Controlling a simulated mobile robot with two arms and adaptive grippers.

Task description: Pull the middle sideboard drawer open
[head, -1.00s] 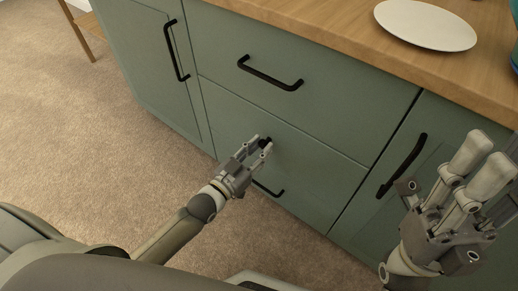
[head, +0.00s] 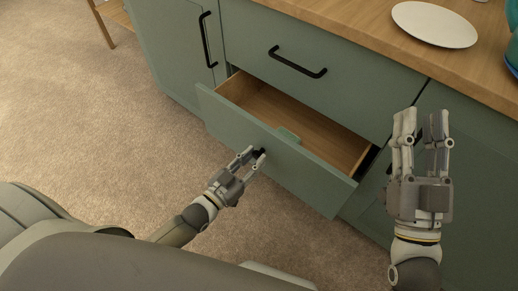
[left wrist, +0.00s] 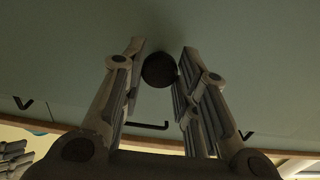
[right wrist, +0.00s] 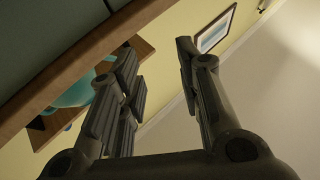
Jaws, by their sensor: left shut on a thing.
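The middle sideboard drawer (head: 225,118) has a green front and stands well out from the sideboard, below a shut top drawer (head: 330,85). My left gripper (head: 256,158) is shut on the drawer's black handle, mostly hidden by the fingers. In the left wrist view the dark handle (left wrist: 158,70) sits between the fingertips of that gripper (left wrist: 162,62). My right gripper (head: 421,120) is open and empty, raised in front of the sideboard's right side; its parted fingers also show in the right wrist view (right wrist: 158,60).
A white plate (head: 434,24) lies on the wooden sideboard top (head: 375,45), with a teal thing at the right edge. A shut door with a black handle (head: 207,40) is left of the drawers. Carpet (head: 120,130) in front is clear.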

